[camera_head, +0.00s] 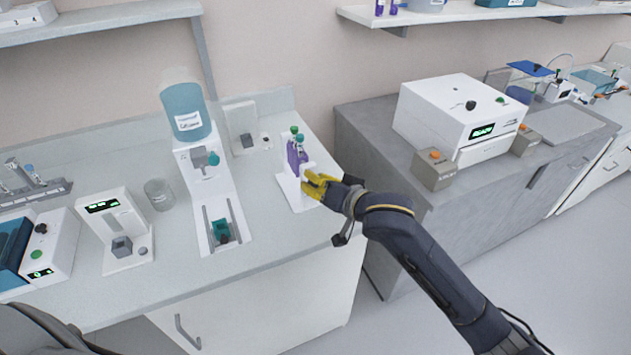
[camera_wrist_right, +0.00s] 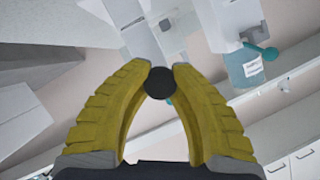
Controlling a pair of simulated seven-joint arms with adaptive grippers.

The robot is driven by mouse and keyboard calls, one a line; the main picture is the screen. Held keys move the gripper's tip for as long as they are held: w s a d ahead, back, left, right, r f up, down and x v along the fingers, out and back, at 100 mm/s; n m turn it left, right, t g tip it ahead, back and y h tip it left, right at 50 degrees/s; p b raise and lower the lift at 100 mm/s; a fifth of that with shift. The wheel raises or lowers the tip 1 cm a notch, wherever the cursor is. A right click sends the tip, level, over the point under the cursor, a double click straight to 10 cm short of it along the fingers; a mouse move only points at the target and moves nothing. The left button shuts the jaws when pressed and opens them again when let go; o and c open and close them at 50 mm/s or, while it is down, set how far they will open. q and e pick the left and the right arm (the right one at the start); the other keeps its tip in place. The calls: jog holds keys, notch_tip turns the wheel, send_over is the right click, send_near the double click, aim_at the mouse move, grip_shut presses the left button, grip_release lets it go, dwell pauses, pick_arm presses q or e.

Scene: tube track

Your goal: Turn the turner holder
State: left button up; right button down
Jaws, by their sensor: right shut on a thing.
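The turner holder (camera_head: 298,193) is a white stand on the left counter. It carries purple tubes (camera_head: 297,158) with green caps, which look upright. My right gripper (camera_head: 307,184), with yellow fingers, is at the right front side of the holder. In the right wrist view its fingertips (camera_wrist_right: 160,80) are shut on a dark round knob (camera_wrist_right: 160,84). The fingers hide part of the holder in the head view, so how the knob joins it cannot be seen. My left gripper is not in view.
A water dispenser with a blue bottle (camera_head: 187,112) stands left of the holder. A glass beaker (camera_head: 159,194) and a white device with a green display (camera_head: 116,231) are further left. A white READY machine (camera_head: 460,118) stands on the grey counter (camera_head: 362,137) at right.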

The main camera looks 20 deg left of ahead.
jog(key=shift+w+d+r, duration=0.1)
jog(key=shift+w+r, duration=0.1)
jog(key=shift+r, duration=0.1)
jog(key=c, duration=1.7)
grip_release()
jog(key=o, duration=0.7)
jog(key=shift+s+f, duration=0.1)
jog(key=shift+f, duration=0.1)
jog(key=shift+s, duration=0.1)
jog(key=v, duration=1.1)
jog(key=shift+s+d+r, duration=0.25)
jog(key=shift+f, duration=0.1)
